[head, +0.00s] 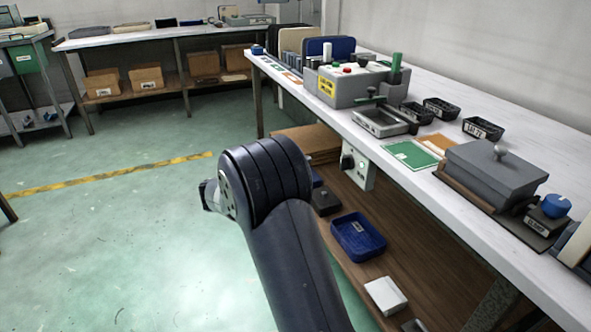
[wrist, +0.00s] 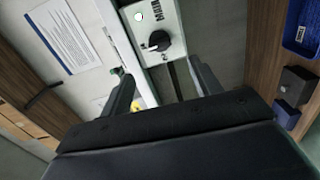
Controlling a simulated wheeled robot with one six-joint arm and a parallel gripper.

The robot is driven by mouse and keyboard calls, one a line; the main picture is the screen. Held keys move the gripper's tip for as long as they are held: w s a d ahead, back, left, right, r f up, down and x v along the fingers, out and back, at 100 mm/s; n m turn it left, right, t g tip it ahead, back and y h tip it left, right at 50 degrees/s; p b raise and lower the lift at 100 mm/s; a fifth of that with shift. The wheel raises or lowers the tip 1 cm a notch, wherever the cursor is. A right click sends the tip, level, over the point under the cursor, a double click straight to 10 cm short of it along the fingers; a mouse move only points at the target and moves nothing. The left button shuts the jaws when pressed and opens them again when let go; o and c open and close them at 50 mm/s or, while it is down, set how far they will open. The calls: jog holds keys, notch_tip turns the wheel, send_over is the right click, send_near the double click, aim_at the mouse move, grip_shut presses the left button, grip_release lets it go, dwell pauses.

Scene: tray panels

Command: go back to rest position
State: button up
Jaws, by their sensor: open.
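My gripper (wrist: 162,84) shows in the wrist view with its two dark fingers spread apart and nothing between them. Beyond the fingertips is a pale control box (wrist: 150,20) with a black rotary knob (wrist: 155,42) and a round light. The fingers look apart from the knob, though the exact distance is hard to tell. In the head view my dark arm rises from the bottom middle, and my fingers are not visible behind it. The control box (head: 357,168) shows there under the workbench's front edge, right of my arm.
The long white workbench (head: 545,118) carries a grey button panel (head: 343,88), black trays, a green card (head: 410,155) and a grey lidded box (head: 495,172). Its lower shelf holds a blue bin (head: 358,237) and a white box (head: 386,296). Open green floor (head: 120,240) lies left of my arm.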

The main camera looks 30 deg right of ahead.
aim_at(341, 165)
jog(key=d+b, duration=0.1)
jog(key=d, duration=0.2)
jog(key=d+b, duration=0.1)
jog(key=d, duration=0.3)
jog(key=d+b, duration=0.1)
jog(key=d, duration=0.3)
jog(key=shift+s, duration=0.3)
jog(key=shift+r, duration=0.1)
